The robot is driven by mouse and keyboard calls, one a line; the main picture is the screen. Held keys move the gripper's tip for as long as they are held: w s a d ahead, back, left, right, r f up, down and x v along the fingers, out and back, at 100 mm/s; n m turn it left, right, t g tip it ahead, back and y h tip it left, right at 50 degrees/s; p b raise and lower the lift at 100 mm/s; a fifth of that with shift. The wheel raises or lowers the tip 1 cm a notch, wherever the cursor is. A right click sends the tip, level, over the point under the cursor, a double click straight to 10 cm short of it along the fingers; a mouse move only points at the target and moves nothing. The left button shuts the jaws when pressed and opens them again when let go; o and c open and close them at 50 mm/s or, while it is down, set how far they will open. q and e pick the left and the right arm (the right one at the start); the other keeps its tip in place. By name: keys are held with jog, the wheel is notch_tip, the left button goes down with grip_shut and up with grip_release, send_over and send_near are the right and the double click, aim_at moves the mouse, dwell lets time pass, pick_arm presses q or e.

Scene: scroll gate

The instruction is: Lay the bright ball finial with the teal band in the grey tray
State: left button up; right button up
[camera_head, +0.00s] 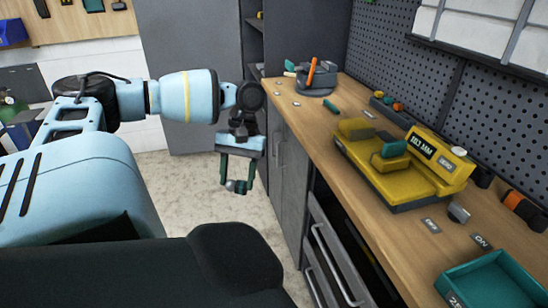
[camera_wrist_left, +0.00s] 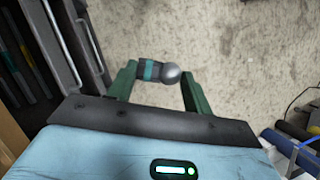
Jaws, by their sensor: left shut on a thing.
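My left gripper (camera_head: 237,182) hangs pointing down over the open floor, left of the workbench, and is shut on the ball finial. In the left wrist view the finial (camera_wrist_left: 169,73) lies crosswise between the green fingers, with a bright grey ball at one end, a teal band and a dark end. In the head view it is small and partly hidden by the fingers. I cannot make out a grey tray in either view. My right gripper is not in view.
The wooden workbench (camera_head: 365,180) carries a yellow machine (camera_head: 405,165), a teal tray (camera_head: 490,280) at the near right and a round grey tool holder (camera_head: 316,82) at the far end. Drawers (camera_head: 325,245) sit below its edge. The floor (camera_head: 190,185) under my gripper is clear.

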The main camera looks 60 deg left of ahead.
pick_arm(q)
jog(key=w+d+f+m+y, duration=0.1)
jog(key=w+d+m, duration=0.15)
jog(key=d, duration=0.45)
jog(key=w+d+f+m, duration=0.2)
jog(key=w+d, duration=0.2)
jog(key=d, duration=0.4)
jog(key=w+d+f+m+y, duration=0.1)
jog(key=w+d+m, duration=0.15)
jog(key=d, duration=0.45)
jog(key=w+d+r+m, duration=0.1)
jog(key=d, duration=0.2)
jog(key=w+d+r+m+y, duration=0.1)
jog(key=d+r, duration=0.1)
jog(key=d, duration=0.1)
jog(key=w+d+r+m, duration=0.1)
jog(key=d, duration=0.3)
jog(key=shift+w+r+g+y, duration=0.1)
jog(key=shift+r+g+y, duration=0.05)
jog(key=shift+g+y, duration=0.25)
jog(key=shift+a, duration=0.1)
